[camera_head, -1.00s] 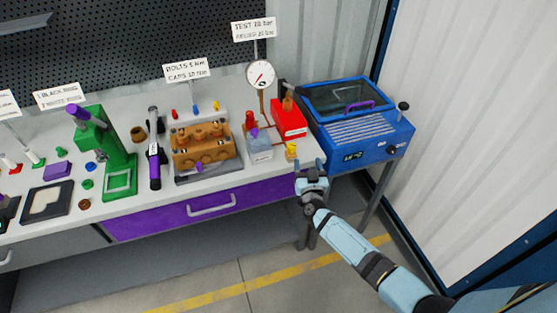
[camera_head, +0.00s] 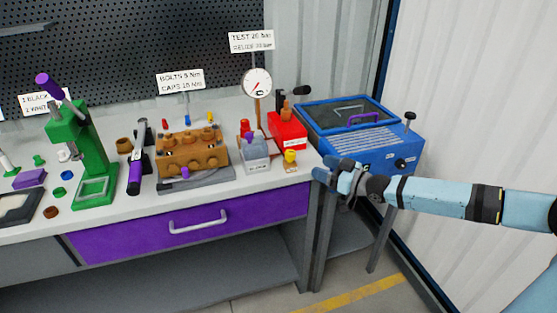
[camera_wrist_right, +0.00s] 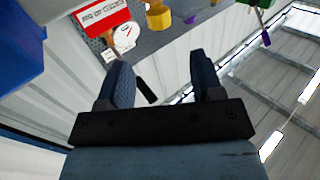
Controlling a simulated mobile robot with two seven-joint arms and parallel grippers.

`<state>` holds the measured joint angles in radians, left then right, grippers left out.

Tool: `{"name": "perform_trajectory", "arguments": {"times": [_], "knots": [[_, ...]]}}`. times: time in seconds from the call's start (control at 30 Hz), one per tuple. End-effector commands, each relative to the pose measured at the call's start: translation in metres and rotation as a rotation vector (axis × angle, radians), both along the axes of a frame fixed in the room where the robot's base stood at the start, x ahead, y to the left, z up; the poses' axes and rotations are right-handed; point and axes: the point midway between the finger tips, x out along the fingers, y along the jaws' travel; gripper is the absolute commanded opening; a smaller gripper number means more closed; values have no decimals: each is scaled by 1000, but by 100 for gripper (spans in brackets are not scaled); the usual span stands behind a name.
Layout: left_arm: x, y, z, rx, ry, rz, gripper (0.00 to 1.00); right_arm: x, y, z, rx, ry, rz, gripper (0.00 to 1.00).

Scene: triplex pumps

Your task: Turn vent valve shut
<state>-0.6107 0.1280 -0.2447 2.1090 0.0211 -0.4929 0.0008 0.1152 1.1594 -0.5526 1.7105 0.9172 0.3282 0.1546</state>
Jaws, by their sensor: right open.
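No part is legibly marked as the vent valve. A yellow knob (camera_head: 290,156) stands at the bench's right front corner, beside a grey tank (camera_head: 256,156) and a red pump box (camera_head: 287,128). A white pressure gauge (camera_head: 257,83) stands behind them on a post. My right gripper (camera_head: 324,168) is open and empty, just right of the bench corner, apart from the knob. In the right wrist view its two fingers (camera_wrist_right: 160,62) are spread, with the red box (camera_wrist_right: 103,18) and a yellow part (camera_wrist_right: 158,16) beyond them. My left gripper is not in view.
A blue machine (camera_head: 360,135) with a lidded top stands right of the bench, close behind my right gripper. A brown pump block (camera_head: 192,150), a green press (camera_head: 78,150) and small parts fill the bench leftward. The floor in front is clear.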

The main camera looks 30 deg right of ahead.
Motion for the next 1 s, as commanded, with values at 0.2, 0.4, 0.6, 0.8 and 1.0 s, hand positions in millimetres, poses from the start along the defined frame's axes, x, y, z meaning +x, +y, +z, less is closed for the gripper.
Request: {"name": "perform_trajectory", "arguments": {"times": [0.2, 0.4, 0.6, 0.8, 1.0], "knots": [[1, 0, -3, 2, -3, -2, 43, 24, 10, 2, 3, -6, -1, 60], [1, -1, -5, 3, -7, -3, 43, 54, 23, 2, 3, -6, -1, 60], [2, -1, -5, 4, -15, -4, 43, 85, 37, 1, 1, -6, -2, 60], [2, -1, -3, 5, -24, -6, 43, 111, 48, 1, 2, -4, -2, 60], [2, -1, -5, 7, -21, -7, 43, 123, 53, 1, 2, -4, -2, 60]]}}
